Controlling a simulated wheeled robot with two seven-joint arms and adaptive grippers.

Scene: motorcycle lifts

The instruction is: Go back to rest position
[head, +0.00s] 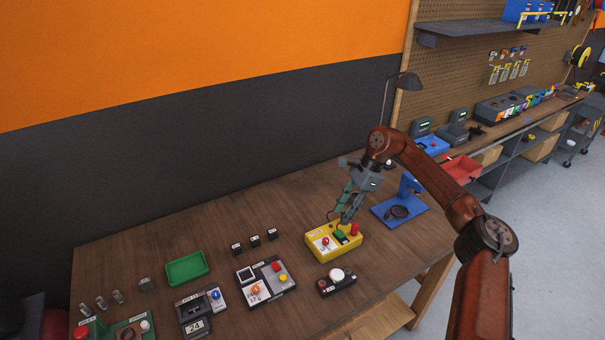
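My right arm comes in from the right and reaches over the wooden table (225,240). My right gripper (345,217) points down just above a yellow control box (318,252). The box has a red button at its left, a green part in the middle and a red knob at its right. The two fingers look apart, with nothing visible between them. Whether the fingertips touch the box is unclear. My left gripper is not in view.
A blue stand (398,212) is right of the yellow box. A grey button panel (265,283), a small black box with a white button (336,282), a green tray (187,268) and several small devices lie on the table. A red bin (462,167) sits on the back bench.

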